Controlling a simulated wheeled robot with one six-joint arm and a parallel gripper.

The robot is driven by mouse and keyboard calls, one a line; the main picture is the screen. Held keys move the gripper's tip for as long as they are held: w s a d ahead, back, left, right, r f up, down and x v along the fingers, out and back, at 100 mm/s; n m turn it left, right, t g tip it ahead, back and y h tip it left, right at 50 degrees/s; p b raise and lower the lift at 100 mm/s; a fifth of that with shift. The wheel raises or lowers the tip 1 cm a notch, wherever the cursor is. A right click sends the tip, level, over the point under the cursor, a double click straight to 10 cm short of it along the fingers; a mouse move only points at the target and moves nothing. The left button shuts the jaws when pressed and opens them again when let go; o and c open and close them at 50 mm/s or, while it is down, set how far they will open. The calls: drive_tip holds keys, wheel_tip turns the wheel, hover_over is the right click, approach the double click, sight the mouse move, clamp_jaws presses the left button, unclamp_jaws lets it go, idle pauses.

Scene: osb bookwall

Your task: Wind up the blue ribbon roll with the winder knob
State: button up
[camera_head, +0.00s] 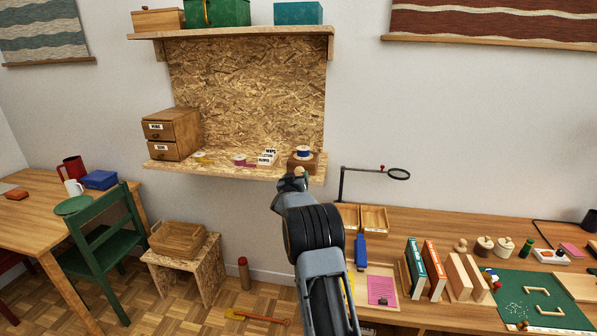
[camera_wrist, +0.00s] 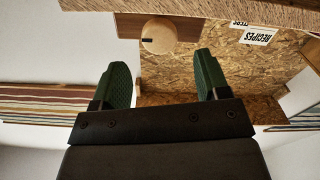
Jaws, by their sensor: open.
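The blue ribbon roll (camera_head: 304,152) sits on a small brown wooden winder block (camera_head: 313,164) at the right end of the lower wall shelf. The round pale wooden winder knob (camera_head: 299,170) is on the block's front. In the upside-down wrist view the knob (camera_wrist: 160,36) shows large, near the block (camera_wrist: 124,24), with a small dark mark at its left; the roll is not seen there. My gripper (camera_head: 291,181) is just in front of the knob. In the wrist view its green fingers (camera_wrist: 163,72) are open, with the knob ahead, between their lines; contact is not seen.
On the same shelf (camera_head: 225,170) stand white labelled cards (camera_head: 267,157), a pink roll (camera_head: 240,160) and a two-drawer wooden box (camera_head: 172,134). A magnifier on a stand (camera_head: 398,174) rises from the desk at right. The space before the shelf is open.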

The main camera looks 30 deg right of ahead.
sight(300, 171)
drive_tip(key=shift+p+x, duration=0.45)
drive_tip(key=shift+x, duration=1.85)
drive_tip(key=shift+c, duration=0.5)
drive_tip(key=c, duration=0.8)
drive_tip(key=shift+c, duration=0.2)
drive_tip(key=shift+b, duration=0.3)
drive_tip(key=shift+f+m+b, duration=0.15)
drive_tip(key=shift+m+b, duration=0.75)
drive_tip(key=shift+m, duration=0.3)
drive_tip(key=shift+s+d+m+b, duration=0.1)
drive_tip(key=shift+m+b, duration=1.4)
drive_tip(key=shift+m, duration=1)
